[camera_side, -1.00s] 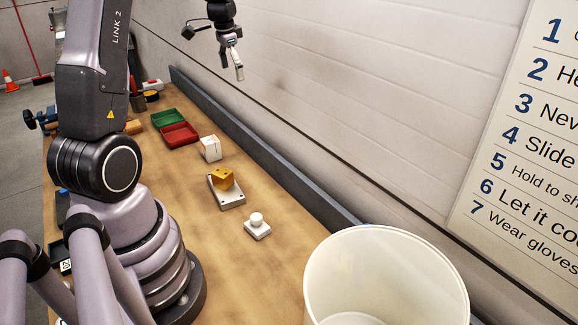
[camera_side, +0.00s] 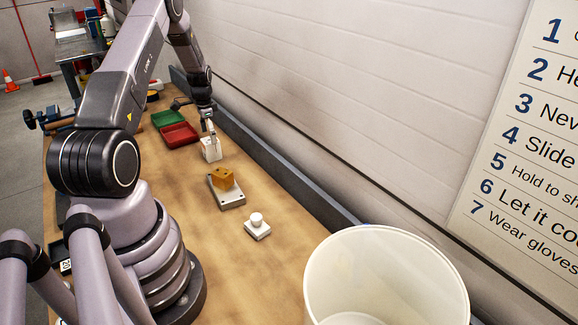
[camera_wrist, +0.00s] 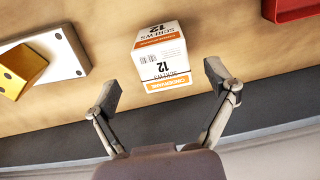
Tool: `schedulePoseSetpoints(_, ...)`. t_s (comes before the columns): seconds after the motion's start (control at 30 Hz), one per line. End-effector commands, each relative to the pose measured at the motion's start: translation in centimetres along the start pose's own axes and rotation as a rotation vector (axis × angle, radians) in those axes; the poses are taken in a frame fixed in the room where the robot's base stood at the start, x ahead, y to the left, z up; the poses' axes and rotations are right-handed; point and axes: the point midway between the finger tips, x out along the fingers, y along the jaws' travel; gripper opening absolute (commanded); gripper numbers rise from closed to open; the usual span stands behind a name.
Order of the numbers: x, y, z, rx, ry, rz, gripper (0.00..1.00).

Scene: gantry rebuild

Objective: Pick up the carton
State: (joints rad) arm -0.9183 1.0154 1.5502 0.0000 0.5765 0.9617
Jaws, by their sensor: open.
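The carton (camera_side: 208,152) is a small white box standing on the wooden bench, with the red tray behind it. In the wrist view the carton (camera_wrist: 160,58) shows orange bands, a printed "12" and the word "screws". My gripper (camera_side: 209,134) is right above the carton in the side view, pointing down and partly covering it. In the wrist view my gripper (camera_wrist: 165,92) is open, its two fingers spread wider than the carton. The carton's near end reaches about between the fingertips. Neither finger visibly touches it.
A red tray (camera_side: 180,134) and a green tray (camera_side: 167,118) lie beyond the carton. A metal plate (camera_side: 229,200) with a yellow block (camera_side: 223,178) lies nearer. A white knobbed piece (camera_side: 257,229) and a large white bucket (camera_side: 387,245) are closer still. A grey rail (camera_side: 290,187) runs along the wall.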

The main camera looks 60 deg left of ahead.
Motion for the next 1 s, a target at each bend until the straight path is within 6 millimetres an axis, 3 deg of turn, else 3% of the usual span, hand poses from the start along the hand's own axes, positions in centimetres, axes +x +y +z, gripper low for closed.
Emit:
schedulePoseSetpoints(0.4,5.1,-0.3,-0.1,0.000,-0.001,0.001,0.85)
schedulePoseSetpoints(0.67,5.3,-0.3,-0.2,0.000,0.001,-0.001,0.85)
schedulePoseSetpoints(1.0,5.3,-0.3,-0.1,0.000,0.000,0.000,0.42)
